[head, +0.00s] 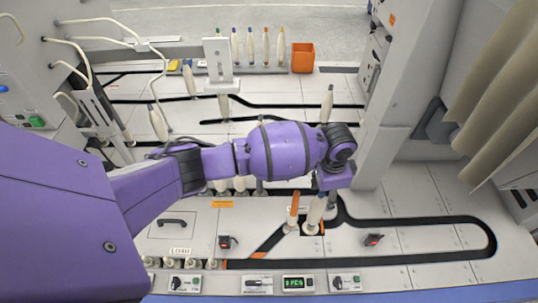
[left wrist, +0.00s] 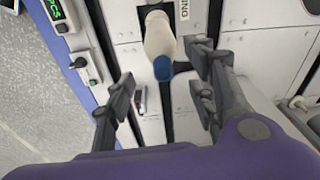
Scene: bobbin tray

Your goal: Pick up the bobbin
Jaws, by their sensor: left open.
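A white bobbin (head: 315,213) stands on the worktop beside an orange-tipped peg, close to my left gripper (head: 331,197). In the left wrist view the bobbin (left wrist: 160,36) is pale with a blue tip pointing towards the camera. My left gripper (left wrist: 160,68) is open there, with one dark finger on each side of the blue tip. A gap shows on the left side; whether the right finger touches the bobbin I cannot tell. In the head view my purple wrist hides part of the fingers. My right gripper is not in view.
The orange-tipped peg (head: 293,212) stands just left of the bobbin. A dark looped track (head: 488,238) runs over the panels at right. An orange bin (head: 302,57) and several coloured-tip bobbins stand at the back. Small control boxes (head: 298,283) line the front edge. A grey pillar (head: 385,110) rises at right.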

